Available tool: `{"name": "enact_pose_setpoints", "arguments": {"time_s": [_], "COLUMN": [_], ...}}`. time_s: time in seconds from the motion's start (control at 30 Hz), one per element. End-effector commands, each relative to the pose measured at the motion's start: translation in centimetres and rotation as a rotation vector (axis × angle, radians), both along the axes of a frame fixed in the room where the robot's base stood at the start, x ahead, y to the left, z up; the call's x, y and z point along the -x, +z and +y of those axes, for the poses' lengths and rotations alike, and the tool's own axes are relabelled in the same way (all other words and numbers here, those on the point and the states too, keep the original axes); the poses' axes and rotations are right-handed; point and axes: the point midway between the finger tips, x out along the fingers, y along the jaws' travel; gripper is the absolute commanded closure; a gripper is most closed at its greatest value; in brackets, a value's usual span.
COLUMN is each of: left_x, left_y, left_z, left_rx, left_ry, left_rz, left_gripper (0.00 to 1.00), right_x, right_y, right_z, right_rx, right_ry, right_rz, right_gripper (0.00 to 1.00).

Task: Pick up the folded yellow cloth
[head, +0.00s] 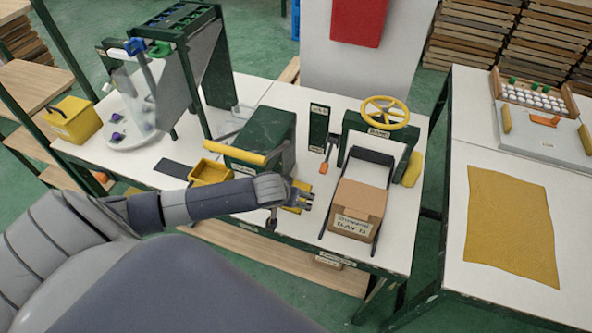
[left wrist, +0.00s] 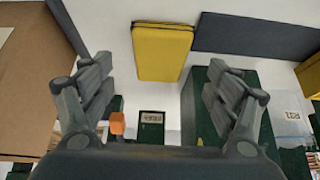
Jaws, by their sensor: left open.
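The folded yellow cloth (left wrist: 162,52) lies flat on the white table in the left wrist view, a thick block with its layered edge at the top. In the head view the cloth (head: 303,185) is partly hidden behind my left gripper (head: 289,203). My left gripper (left wrist: 165,95) is open and empty, its two fingers apart on either side of the cloth's line. The cloth shows ahead of the fingertips in the wrist view, between them sideways; I cannot tell the height gap. My right gripper is not in view.
A cardboard box (head: 359,207) stands just right of the gripper. A dark green box (head: 262,138) and a yellow bin (head: 210,172) are close on the left. An orange-tipped lever (head: 324,167) stands behind. A flat yellow sheet (head: 512,225) lies on the right table.

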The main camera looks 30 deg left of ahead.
Motion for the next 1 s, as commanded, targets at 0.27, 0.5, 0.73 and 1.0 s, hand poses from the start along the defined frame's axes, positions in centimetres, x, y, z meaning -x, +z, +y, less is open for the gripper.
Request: {"name": "enact_pose_setpoints", "arguments": {"time_s": [0.27,0.5,0.73,1.0], "left_x": [-1.8,-3.1,-3.4,-3.3], "left_y": [-1.7,-3.8,-4.2,-4.2], "left_z": [0.5,0.7,0.8,0.8], "left_rx": [-0.001,-0.001,-0.001,-0.001], "left_ry": [0.002,0.001,-0.001,-0.001], "left_rz": [0.001,0.0,-0.001,0.0], "left_gripper": [0.18,0.18,0.18,0.5], "right_x": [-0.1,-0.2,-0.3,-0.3], "right_y": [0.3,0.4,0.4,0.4], "right_z": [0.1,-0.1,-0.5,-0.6], "right_rx": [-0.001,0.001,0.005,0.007], "right_ry": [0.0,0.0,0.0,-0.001], "right_rz": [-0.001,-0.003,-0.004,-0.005], "right_gripper": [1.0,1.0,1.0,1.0]}}
